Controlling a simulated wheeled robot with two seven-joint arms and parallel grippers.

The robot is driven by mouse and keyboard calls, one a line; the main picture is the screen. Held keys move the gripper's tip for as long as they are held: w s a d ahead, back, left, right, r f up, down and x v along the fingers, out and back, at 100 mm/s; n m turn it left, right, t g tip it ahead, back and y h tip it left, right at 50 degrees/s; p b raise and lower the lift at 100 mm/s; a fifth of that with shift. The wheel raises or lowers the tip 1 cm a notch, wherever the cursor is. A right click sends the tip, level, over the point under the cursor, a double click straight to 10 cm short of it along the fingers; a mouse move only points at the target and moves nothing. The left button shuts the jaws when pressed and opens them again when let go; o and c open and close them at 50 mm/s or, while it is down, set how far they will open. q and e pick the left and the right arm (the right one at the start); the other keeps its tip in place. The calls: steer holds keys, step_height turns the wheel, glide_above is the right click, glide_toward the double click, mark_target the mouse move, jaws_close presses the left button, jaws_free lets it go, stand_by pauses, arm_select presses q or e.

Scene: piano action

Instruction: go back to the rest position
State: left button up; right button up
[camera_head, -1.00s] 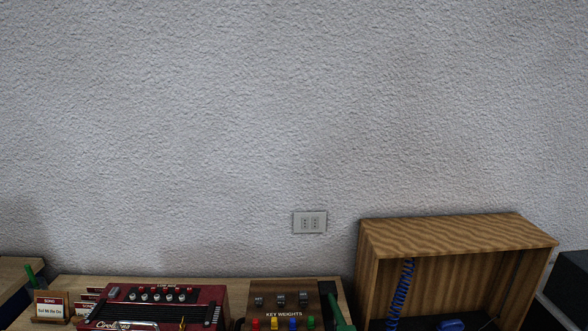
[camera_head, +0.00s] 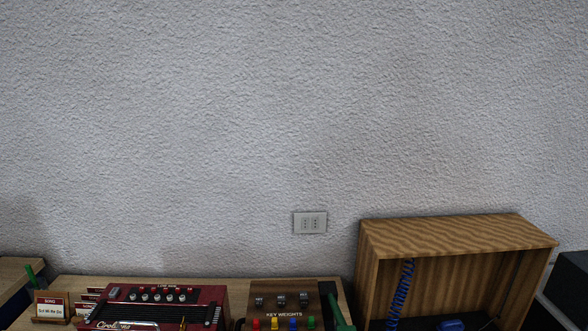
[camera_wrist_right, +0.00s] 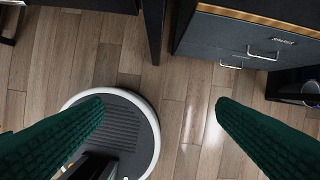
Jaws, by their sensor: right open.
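My right gripper (camera_wrist_right: 158,112) shows in the right wrist view as two dark green ridged fingers, set wide apart. It is open, with nothing between the fingers, and wooden floor shows below them. Part of my round base shows behind the left finger. My left gripper is not in view, and neither gripper shows in the head view.
The head view shows a red device (camera_head: 160,306), a brown key-weights box (camera_head: 285,299) and an open wooden cabinet (camera_head: 455,238) along a textured wall. The wrist view shows a dark drawer unit (camera_wrist_right: 245,42) at upper right and bare floor (camera_wrist_right: 190,110).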

steer(key=s+d+f, duration=0.1)
steer(key=s+f, duration=0.7)
steer(key=f, duration=0.3)
steer(key=s+d+f+g, duration=0.1)
steer(key=s+d+f, duration=0.1)
steer(key=s+f, duration=0.7)
step_height(320, 180, down, 3)
steer(key=shift+s+r, duration=0.2)
steer(key=shift+s, duration=0.1)
